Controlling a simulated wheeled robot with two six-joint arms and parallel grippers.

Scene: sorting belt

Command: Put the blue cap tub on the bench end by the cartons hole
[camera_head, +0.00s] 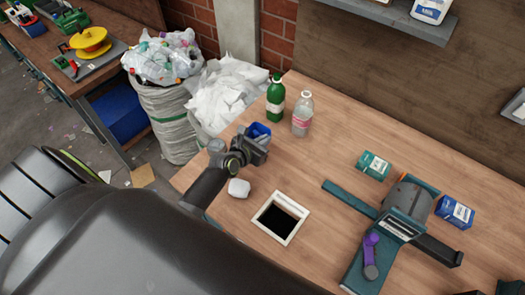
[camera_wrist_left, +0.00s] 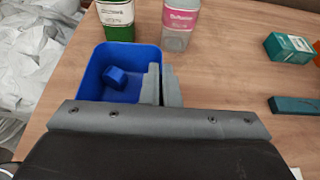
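The blue cap tub (camera_head: 260,131) is in front of the green bottle at the left end of the bench. In the left wrist view the tub (camera_wrist_left: 93,64) stands upright, with a small blue cap (camera_wrist_left: 115,76) inside. My left gripper (camera_wrist_left: 161,85) has one finger inside the tub's right wall and one outside, closed on that wall. In the head view the gripper (camera_head: 254,146) partly hides the tub. Whether the tub touches the bench is unclear. A white-framed square hole (camera_head: 281,217) is in the bench, nearer me; no label on it is readable. My right gripper is out of view.
A green bottle (camera_head: 275,97) and a clear bottle (camera_head: 302,114) stand behind the tub. A white lump (camera_head: 239,188) lies left of the hole. A teal carton (camera_head: 374,166), a blue carton (camera_head: 454,212) and a teal tool (camera_head: 402,219) occupy the right side.

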